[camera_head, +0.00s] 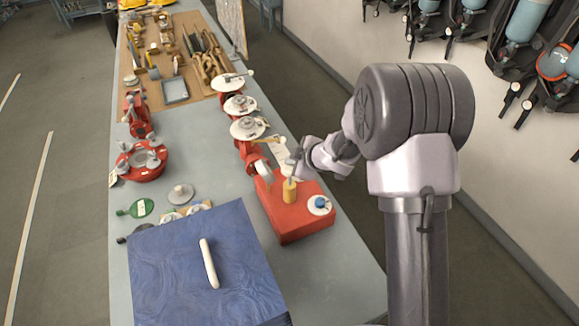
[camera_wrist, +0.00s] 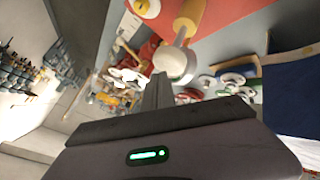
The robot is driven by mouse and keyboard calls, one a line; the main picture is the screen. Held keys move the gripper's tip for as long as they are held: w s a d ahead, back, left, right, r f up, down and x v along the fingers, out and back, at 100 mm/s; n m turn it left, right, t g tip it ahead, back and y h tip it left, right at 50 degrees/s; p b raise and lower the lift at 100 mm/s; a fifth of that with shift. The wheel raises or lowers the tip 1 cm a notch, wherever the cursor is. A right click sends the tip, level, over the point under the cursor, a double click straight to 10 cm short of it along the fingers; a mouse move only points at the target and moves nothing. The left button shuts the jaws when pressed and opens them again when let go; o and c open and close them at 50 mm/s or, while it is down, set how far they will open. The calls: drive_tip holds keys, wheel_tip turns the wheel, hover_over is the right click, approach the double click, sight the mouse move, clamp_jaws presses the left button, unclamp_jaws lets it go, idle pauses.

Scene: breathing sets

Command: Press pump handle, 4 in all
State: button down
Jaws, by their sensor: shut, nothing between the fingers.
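A red pump box (camera_head: 302,220) stands on the right side of the long bench, with a yellow cylinder (camera_head: 289,191) upright on its top. In the wrist view the yellow cylinder (camera_wrist: 190,16) has a pale round-ended handle (camera_wrist: 175,65) on a grey stem. My gripper (camera_head: 295,162) is over the top of the cylinder in the head view and partly hides the handle there. In the wrist view my gripper (camera_wrist: 158,80) is shut and empty, its fingertips close beside the handle's rounded end. I cannot tell whether they touch it.
A blue knob (camera_head: 320,202) on a white disc sits on the box's right end. A blue-covered block (camera_head: 165,262) with a white rod (camera_head: 209,263) stands at front left. Red valve fittings (camera_head: 250,155) with white discs stand behind the box. Grey bench (camera_head: 335,275) is bare at front right.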

drive_tip(key=shift+f+b, duration=1.85)
drive_tip(key=shift+f, duration=0.3)
idle(1.4)
drive_tip(key=shift+r, duration=0.15)
drive_tip(key=shift+r+p, duration=2.4)
drive_tip(key=shift+p, duration=0.15)
drive_tip(key=shift+r, duration=0.1)
wheel_tip(320, 180, up, 5)
drive_tip(key=p, duration=0.5)
